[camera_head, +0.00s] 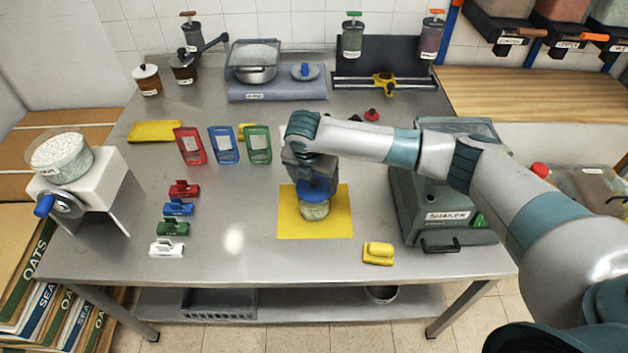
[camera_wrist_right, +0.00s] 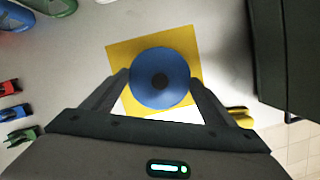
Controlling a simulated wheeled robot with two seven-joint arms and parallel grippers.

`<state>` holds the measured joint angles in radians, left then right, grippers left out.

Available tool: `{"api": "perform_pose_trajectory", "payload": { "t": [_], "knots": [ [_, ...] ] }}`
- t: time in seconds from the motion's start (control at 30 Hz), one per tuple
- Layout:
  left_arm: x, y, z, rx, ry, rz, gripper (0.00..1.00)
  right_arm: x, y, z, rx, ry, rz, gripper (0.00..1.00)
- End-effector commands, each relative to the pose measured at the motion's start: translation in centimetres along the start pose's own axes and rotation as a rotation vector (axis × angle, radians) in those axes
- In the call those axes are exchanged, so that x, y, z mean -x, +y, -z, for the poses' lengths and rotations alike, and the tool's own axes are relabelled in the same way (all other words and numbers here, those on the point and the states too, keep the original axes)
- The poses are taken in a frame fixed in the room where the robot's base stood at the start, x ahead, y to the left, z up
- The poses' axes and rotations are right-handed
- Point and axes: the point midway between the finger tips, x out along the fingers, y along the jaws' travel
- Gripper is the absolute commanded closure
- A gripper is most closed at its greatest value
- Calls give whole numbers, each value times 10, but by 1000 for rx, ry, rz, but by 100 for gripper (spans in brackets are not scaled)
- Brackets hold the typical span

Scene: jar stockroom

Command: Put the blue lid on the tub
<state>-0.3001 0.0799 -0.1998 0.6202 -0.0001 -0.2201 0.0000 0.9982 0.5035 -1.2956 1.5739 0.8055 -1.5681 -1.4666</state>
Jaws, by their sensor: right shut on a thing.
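The tub (camera_head: 314,211) is a small clear container with pale contents. It stands upright on the yellow mat (camera_head: 289,228) near the front middle of the table. The blue lid (camera_head: 316,190) is at the tub's top, directly under my right gripper (camera_head: 312,180). In the right wrist view the blue lid (camera_wrist_right: 160,66) is a round disc with a dark centre, between the two fingers of my right gripper (camera_wrist_right: 160,84), which is shut on it. The lid hides the tub there. I cannot tell whether the lid touches the tub's rim. My left gripper is not in view.
The grey shaker (camera_head: 440,205) stands to the right of the mat. A yellow clip-like piece (camera_head: 378,254) lies at the mat's front right. Red (camera_head: 184,189), blue, green and white pieces line the left.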

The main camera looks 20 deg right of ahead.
Motion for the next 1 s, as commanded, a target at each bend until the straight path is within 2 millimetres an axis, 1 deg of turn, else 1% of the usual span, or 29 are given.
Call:
{"api": "perform_pose_trajectory", "payload": {
  "t": [0.4,0.93,0.97,1.0],
  "knots": [
    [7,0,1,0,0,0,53,1,0,0,1,0,0,42],
    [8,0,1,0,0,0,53,0,0,0,0,0,0,42],
    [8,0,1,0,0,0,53,0,0,0,0,0,0,14],
    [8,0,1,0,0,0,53,0,0,0,0,0,0,4]
  ]
}}
